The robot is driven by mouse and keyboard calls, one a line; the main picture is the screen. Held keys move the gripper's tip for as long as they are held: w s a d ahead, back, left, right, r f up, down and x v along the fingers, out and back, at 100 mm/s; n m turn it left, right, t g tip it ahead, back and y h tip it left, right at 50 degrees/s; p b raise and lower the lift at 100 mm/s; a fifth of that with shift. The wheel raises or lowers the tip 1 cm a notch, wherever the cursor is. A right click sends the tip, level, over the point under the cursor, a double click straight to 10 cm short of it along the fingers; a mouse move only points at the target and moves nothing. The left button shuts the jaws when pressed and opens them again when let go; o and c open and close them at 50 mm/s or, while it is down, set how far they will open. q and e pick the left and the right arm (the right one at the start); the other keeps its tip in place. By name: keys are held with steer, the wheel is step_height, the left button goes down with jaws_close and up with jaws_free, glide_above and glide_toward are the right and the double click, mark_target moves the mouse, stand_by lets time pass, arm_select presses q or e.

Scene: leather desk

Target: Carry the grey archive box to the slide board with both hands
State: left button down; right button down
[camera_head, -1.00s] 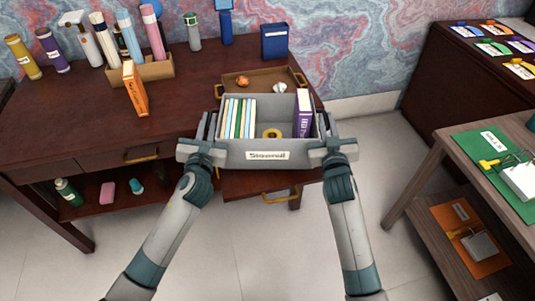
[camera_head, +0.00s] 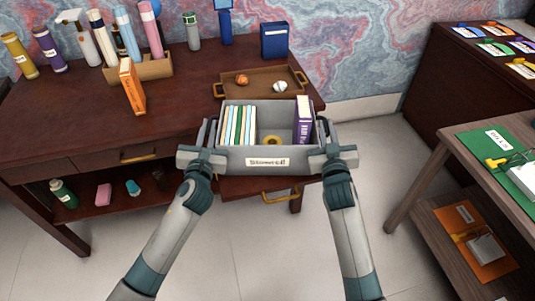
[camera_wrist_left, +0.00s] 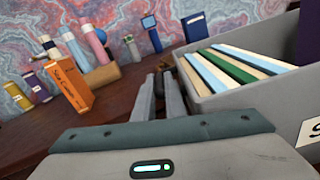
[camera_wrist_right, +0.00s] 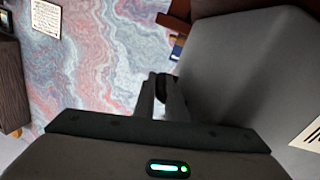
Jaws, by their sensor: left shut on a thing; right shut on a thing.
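The grey archive box (camera_head: 231,157) is in the middle of the head view, open at the top with a white label on its front. It holds several pale and green folders (camera_head: 238,124), a purple book (camera_head: 303,120) and a yellow ring (camera_head: 272,141). My left gripper (camera_head: 209,131) is shut on its left wall and my right gripper (camera_head: 325,131) is shut on its right wall. The box looks level at the desk's front edge; its underside is hidden. A green board (camera_head: 485,150) lies on the side table; I cannot tell whether it is the slide board.
A brown tray (camera_head: 235,90) with small items sits on the desk (camera_head: 70,115) behind the box. Bottles and an orange box (camera_head: 132,88) stand left. A drawer handle (camera_head: 281,197) shows below the box. The side table (camera_head: 450,165) stands right, past open floor (camera_head: 370,160).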

arm_select(q)
steer(key=c, duration=1.8)
jaws_free()
arm_select(e)
steer(key=c, duration=1.8)
jaws_free()
arm_select(q)
steer(key=shift+d, duration=0.1)
arm_select(e)
steer(key=shift+a, duration=0.1)
arm_select(q)
steer(key=shift+c, duration=0.6)
